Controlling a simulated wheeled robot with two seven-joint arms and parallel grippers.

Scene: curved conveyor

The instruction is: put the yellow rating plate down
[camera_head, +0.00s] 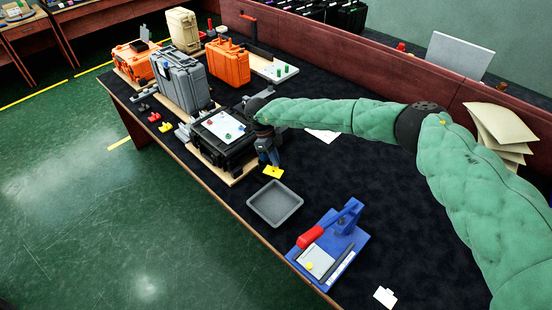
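The yellow rating plate (273,172) is at the tips of my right gripper (270,161), which comes down from the green-sleeved arm. The fingers look shut on the plate's upper side, though the contact is small in this view. The plate is beside the front right corner of the black case (240,153) and just beyond the grey tray (275,190). I cannot tell its exact height above the dark table mat. The tray looks empty. My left gripper is not in view.
A blue press with a red handle (310,237) stands nearer, holding a small yellow piece (309,265). Grey (181,80) and orange (228,62) cases stand farther back. A white card (385,297) lies at the near right. The mat right of the tray is clear.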

